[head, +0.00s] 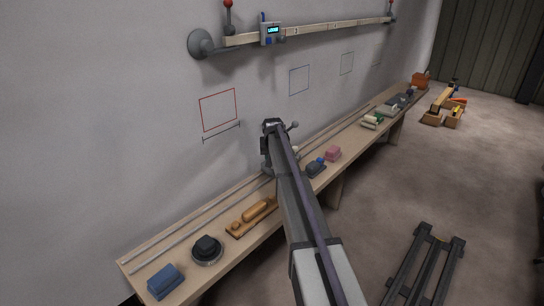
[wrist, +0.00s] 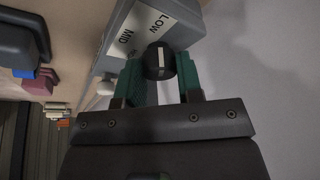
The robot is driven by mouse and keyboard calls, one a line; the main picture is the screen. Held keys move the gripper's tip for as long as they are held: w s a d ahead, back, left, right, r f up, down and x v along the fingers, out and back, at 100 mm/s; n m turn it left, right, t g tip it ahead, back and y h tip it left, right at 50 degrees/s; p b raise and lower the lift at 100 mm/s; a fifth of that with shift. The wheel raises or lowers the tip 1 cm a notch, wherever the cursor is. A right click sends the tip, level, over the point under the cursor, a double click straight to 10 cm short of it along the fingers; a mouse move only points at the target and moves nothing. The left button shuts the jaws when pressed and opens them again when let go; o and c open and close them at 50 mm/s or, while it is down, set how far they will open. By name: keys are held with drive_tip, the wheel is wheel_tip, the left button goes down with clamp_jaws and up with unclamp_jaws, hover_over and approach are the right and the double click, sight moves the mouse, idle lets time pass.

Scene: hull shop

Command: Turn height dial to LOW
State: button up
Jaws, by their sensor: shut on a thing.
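The height dial is a black round knob (wrist: 159,60) with a white pointer line, on a sloped grey housing (wrist: 185,15) in the wrist view. A pale label plate beside it reads LOW (wrist: 160,24) and MID (wrist: 125,36); a third word is mostly hidden by the knob and a finger. The pointer line stands near vertical in the picture, roughly toward LOW; exact alignment is hard to tell. My gripper (wrist: 161,75) has its green fingers on both sides of the knob, shut on it. In the head view my arm hides the dial.
A long wooden bench (head: 140,263) runs along the wall. A blue block (head: 165,281), a black round item (head: 207,248), a wooden plane (head: 256,211) and a pink block (head: 333,153) stand on it. A dark trestle (head: 425,268) stands on the floor at right.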

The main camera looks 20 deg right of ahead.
drive_tip(key=o, duration=0.6)
drive_tip(key=shift+o, duration=0.2)
drive_tip(key=p+v, duration=1)
drive_tip(key=shift+r, duration=0.4)
drive_tip(key=shift+s, duration=0.15)
